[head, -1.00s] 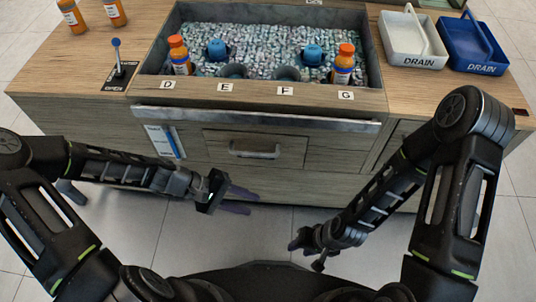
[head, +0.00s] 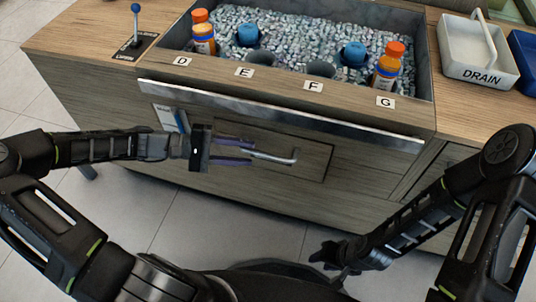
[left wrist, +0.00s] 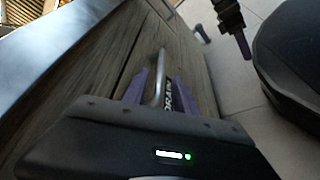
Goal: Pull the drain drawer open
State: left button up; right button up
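The drain drawer (head: 312,170) is a wooden front panel low in the counter, and it looks closed. Its metal bar handle (head: 278,157) also shows in the left wrist view (left wrist: 160,75). My left gripper (head: 250,152) is level with the handle, its purple fingers apart. In the left wrist view the handle's near end lies between the two fingers, with a gap visible on the sides. A partly hidden dark label on the drawer shows beside the handle. My right gripper (head: 330,257) hangs low at the front, away from the drawer; its fingers are unclear.
A metal rail (head: 280,115) runs above the drawer. A basin of ice holds bottles (head: 387,68) and blue-capped items behind slots D to G. A white DRAIN tray (head: 475,75) stands on the right. A small blue-knobbed lever (head: 135,25) stands left. Open floor lies in front.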

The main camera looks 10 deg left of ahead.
aim_at(263, 154)
pick_arm(q)
jog(key=b+x, duration=0.1)
jog(key=x, duration=0.4)
jog(key=shift+d+f+b, duration=0.1)
jog(key=shift+d+b, duration=0.1)
jog(key=shift+b, duration=0.15)
jog(key=shift+w+d, duration=0.15)
jog(key=shift+d, duration=0.5)
jog(key=shift+c, duration=0.5)
grip_shut()
